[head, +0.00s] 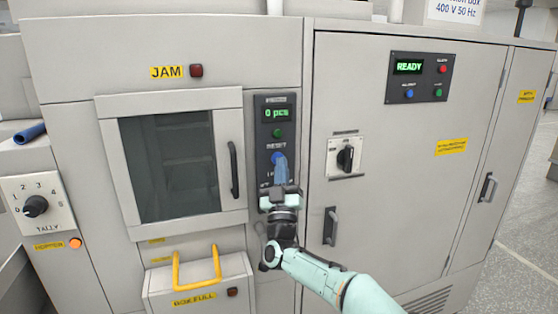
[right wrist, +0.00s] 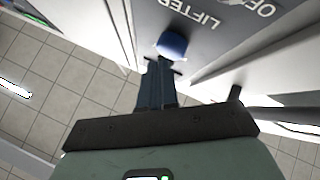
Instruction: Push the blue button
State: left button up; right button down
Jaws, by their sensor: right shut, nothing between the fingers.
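The panel display reads "0 pcs". My left gripper is not in view.
A second dark panel (head: 421,77) with a READY display and another small blue button (head: 409,94) is on the right cabinet. A door handle (head: 234,169) stands left of my gripper. A rotary switch (head: 345,156) is to the right. A yellow-handled box (head: 197,283) juts out below.

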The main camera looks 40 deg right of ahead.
jog(key=shift+w+d+p, duration=0.2)
jog(key=shift+w+p, duration=0.1)
jog(key=shift+w, duration=0.2)
dwell(0.8)
jog(key=s+b, duration=0.2)
jog(key=shift+a+b, duration=0.3)
dwell(0.4)
jog(key=shift+w, duration=0.1)
